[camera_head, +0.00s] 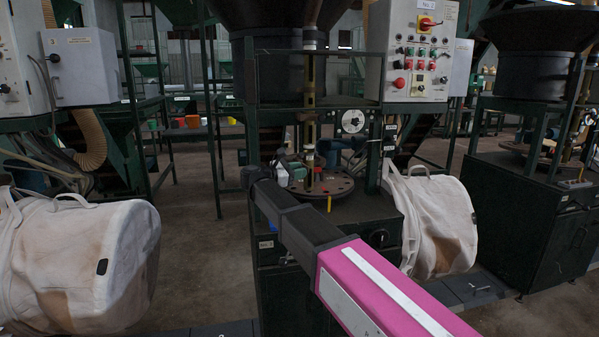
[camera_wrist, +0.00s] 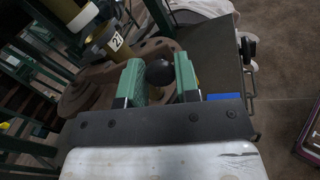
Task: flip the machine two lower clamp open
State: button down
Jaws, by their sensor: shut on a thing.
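Machine two stands in the middle of the head view, with a control panel (camera_head: 418,50) marked No. 2 and a round brown plate (camera_head: 335,187) at its base. The plate (camera_wrist: 78,98) also shows in the wrist view, beside a yellowish post with a tag reading 2 (camera_wrist: 115,42). My gripper (camera_wrist: 160,80) has its two green fingers on either side of a black ball knob (camera_wrist: 159,71), shut on it. The knob looks like the end of the lower clamp's handle; the rest of the clamp is hidden. In the head view my arm covers part of the machine's left side.
White bulk bags lie at the left (camera_head: 85,262) and right (camera_head: 436,222) of machine two. Another dark machine (camera_head: 530,200) stands at the right. A grey control box (camera_head: 84,66) is at the far left. Open concrete floor (camera_head: 195,235) lies between the left bag and machine two.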

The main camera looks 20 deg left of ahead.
jog(key=c, duration=0.8)
grip_release()
jog(key=s+a+r, duration=0.1)
jog(key=s+r, duration=0.2)
jog(key=s+a+r, duration=0.1)
jog(key=s+r, duration=0.3)
jog(key=s+a+r, duration=0.2)
jog(key=s+r, duration=0.2)
